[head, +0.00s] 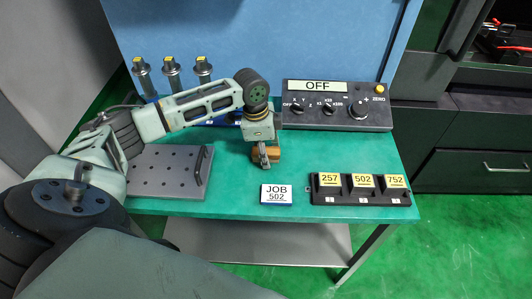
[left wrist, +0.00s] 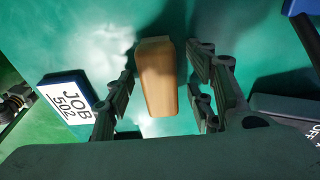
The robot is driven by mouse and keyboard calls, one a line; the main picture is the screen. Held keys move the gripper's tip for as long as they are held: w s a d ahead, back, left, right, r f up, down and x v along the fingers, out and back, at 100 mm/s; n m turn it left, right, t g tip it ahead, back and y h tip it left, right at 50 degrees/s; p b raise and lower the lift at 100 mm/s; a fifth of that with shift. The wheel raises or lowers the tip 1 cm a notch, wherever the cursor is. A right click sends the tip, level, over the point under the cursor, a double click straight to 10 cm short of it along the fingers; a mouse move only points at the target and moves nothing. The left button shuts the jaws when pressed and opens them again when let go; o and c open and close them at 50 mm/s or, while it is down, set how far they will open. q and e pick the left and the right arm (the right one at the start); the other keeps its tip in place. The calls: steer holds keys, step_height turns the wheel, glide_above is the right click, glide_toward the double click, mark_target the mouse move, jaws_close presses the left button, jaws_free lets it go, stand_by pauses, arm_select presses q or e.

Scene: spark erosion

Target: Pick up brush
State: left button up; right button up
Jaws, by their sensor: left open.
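The brush shows as a tan wooden block (left wrist: 160,78) in the left wrist view, lying on the green table top; its bristles cannot be made out. In the head view it is a small brown piece (head: 276,154) partly hidden by my left gripper (head: 264,158). My left gripper is open and points down over the brush. In the left wrist view one finger is on each side of the block, with a gap to each. My right gripper is not in view.
A JOB 502 sign (head: 277,194) stands in front of the gripper. A black rack labelled 257, 502, 752 (head: 360,199) is at front right. A control box (head: 337,117) is behind at right. A plate with holes (head: 160,172) and several posts (head: 172,75) are at left.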

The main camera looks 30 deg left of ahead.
mark_target(269, 151)
arm_select(q)
steer(key=shift+c, duration=0.5)
steer(key=shift+s+f, duration=0.15)
jaws_close()
steer(key=shift+b, duration=0.6)
steer(key=r, duration=0.5)
steer(key=shift+d+b, duration=0.2)
steer(key=shift+b, duration=0.15)
steer(key=s+d+r+b, duration=0.1)
steer(key=s+d+r, duration=0.2)
steer(key=d+r, duration=0.3)
steer(key=d, duration=0.5)
steer(key=shift+r, duration=0.4)
